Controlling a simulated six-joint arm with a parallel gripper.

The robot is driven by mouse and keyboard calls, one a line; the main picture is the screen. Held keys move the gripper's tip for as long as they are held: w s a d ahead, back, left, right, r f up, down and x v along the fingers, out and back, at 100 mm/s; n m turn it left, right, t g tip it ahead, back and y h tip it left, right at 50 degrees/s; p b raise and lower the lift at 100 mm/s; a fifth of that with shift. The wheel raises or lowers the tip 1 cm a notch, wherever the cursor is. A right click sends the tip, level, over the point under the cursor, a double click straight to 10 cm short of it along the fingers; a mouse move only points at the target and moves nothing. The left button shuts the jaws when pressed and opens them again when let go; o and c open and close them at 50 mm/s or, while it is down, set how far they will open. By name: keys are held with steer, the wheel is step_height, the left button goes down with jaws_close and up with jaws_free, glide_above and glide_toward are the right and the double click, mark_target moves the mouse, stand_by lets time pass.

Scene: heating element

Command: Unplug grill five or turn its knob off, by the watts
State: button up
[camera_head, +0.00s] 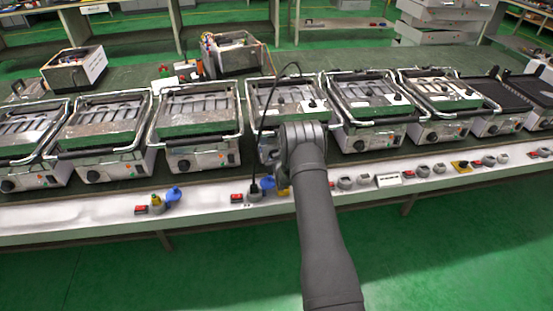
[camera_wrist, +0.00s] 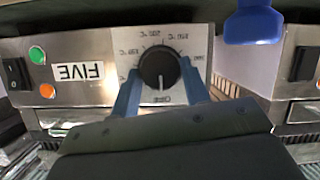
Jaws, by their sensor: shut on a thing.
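Grill five (camera_head: 290,93) stands in the row on the bench, its front mostly hidden by my arm in the head view. In the wrist view, which is upside down, its steel front carries a label (camera_wrist: 78,72) reading FIVE. Its black round knob (camera_wrist: 160,66) sits on a temperature dial. My gripper (camera_wrist: 162,76) has its two blue fingers on either side of the knob and is shut on it. A light mark on the knob appears to point toward the picture's bottom. A black plug and cable (camera_head: 254,187) rise from the front strip beside my arm.
Other grills (camera_head: 198,110) stand close on both sides. The front strip (camera_head: 60,217) holds red switches (camera_head: 237,198), sockets and blue plugs (camera_head: 173,194). In the wrist view, a blue object (camera_wrist: 253,22) is close to the dial. Open boxes (camera_head: 232,55) stand behind.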

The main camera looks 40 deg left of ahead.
steer(key=o, duration=1)
steer(key=shift+c, duration=0.2)
steer(key=v, duration=1.7)
steer(key=shift+s, duration=0.2)
steer(key=shift+f, duration=0.1)
steer(key=x, duration=1.7)
steer(key=shift+w, duration=0.2)
